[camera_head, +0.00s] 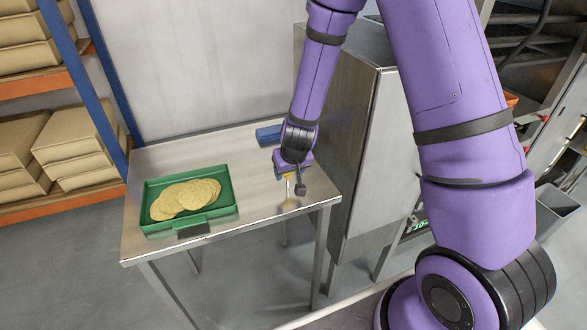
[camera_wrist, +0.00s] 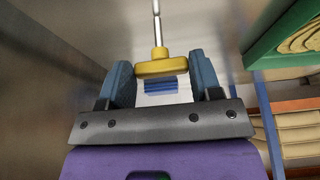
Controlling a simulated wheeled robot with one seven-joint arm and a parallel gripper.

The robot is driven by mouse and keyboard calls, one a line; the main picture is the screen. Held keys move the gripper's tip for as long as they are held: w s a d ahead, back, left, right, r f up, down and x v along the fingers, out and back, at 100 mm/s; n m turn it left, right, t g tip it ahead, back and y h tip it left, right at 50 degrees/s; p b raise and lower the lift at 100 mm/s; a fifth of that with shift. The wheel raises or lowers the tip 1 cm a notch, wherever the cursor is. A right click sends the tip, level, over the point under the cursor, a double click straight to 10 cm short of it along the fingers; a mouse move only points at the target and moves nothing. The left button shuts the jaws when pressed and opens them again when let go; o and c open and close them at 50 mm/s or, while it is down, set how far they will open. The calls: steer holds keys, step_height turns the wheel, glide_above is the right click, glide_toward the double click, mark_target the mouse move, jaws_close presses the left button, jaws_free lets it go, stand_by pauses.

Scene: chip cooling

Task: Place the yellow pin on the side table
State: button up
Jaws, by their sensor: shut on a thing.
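The yellow pin has a yellow crosspiece and a thin metal shaft. In the wrist view the yellow pin (camera_wrist: 161,68) sits between the blue fingers of my gripper (camera_wrist: 161,80), which is shut on its crosspiece. In the head view a small part of the pin (camera_head: 289,176) shows at my gripper (camera_head: 293,178), over the right part of the steel side table (camera_head: 250,215). The shaft points down toward the table top. I cannot tell whether its tip touches the table.
A green tray (camera_head: 160,228) of round yellow chips (camera_head: 185,199) stands on the table's left part. A blue object (camera_head: 268,134) lies at the back right. A steel cabinet (camera_head: 372,160) stands close to the right. Shelves with boxes (camera_head: 75,150) are at left. The table's middle is clear.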

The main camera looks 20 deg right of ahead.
steer(key=shift+f, duration=0.1)
steer(key=o, duration=0.9)
steer(key=v, duration=1.2)
stand_by(0.4)
steer(key=s+d+r+y, duration=0.1)
steer(key=s+r, duration=0.4)
steer(key=r, duration=0.3)
steer(key=s+d+r+y, duration=0.1)
steer(key=s+r+y, duration=0.1)
steer(key=s+r, duration=0.45)
steer(key=s+d+r+h, duration=0.3)
steer(key=s+d+r, duration=0.2)
steer(key=s+r, duration=0.4)
steer(key=shift+s+r+t, duration=0.35)
steer(key=shift+s+t, duration=0.05)
steer(key=shift+s, duration=1.4)
